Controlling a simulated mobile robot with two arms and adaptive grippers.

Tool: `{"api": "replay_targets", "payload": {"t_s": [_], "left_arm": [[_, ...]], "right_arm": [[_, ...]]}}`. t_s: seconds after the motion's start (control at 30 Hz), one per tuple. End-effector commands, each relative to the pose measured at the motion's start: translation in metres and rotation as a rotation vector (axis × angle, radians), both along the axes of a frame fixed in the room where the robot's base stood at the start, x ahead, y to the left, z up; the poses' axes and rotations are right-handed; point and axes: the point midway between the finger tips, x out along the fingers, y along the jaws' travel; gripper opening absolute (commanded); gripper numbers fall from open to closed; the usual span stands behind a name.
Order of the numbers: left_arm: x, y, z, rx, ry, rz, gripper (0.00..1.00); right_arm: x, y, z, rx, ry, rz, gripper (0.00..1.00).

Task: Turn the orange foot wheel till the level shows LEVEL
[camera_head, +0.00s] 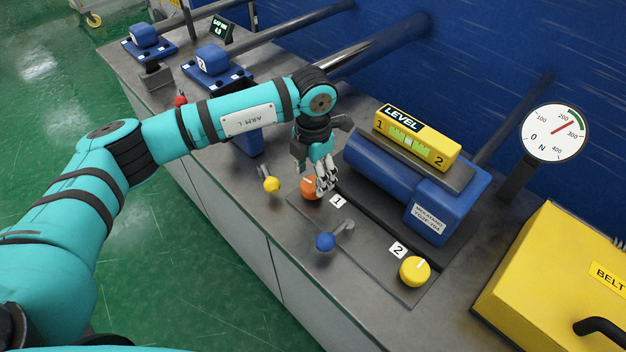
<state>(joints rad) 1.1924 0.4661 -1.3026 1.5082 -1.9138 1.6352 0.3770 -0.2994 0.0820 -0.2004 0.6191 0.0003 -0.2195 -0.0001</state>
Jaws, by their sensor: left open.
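The orange foot wheel (308,190), by the label 1, is partly hidden by my left gripper. My left gripper (326,187) points down over the wheel's right side with its fingers apart; I cannot tell whether they touch it. The yellow level (417,138) lies on top of the blue motor block (380,175), marked 1 at its left end and 2 at its right. Its pale green vial (408,139) is too small to read surely. The yellow foot wheel (415,270) by the label 2 is free. My right gripper is not in view.
A blue-knobbed lever (326,241) and a yellow-knobbed lever (271,184) stand close to the orange wheel. A round force gauge (553,132) and a yellow belt box (560,285) are at the right. Blue clamps (215,62) stand at the back left.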

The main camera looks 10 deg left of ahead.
Motion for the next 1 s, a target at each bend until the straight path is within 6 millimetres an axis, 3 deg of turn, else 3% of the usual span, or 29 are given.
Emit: {"api": "replay_targets", "payload": {"t_s": [0.2, 0.4, 0.6, 1.0], "left_arm": [[0.001, 0.000, 0.050, 0.000, -0.005, 0.000, 0.61], [0.001, 0.000, 0.080, -0.001, -0.003, 0.002, 0.61], [0.000, 0.000, 0.091, 0.000, -0.001, 0.002, 0.61], [0.000, 0.000, 0.091, 0.000, -0.001, 0.001, 0.61]], "right_arm": [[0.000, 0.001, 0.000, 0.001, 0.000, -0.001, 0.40], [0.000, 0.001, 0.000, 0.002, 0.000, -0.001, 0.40], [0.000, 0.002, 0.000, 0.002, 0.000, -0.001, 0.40], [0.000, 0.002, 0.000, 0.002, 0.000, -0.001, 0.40]]}}
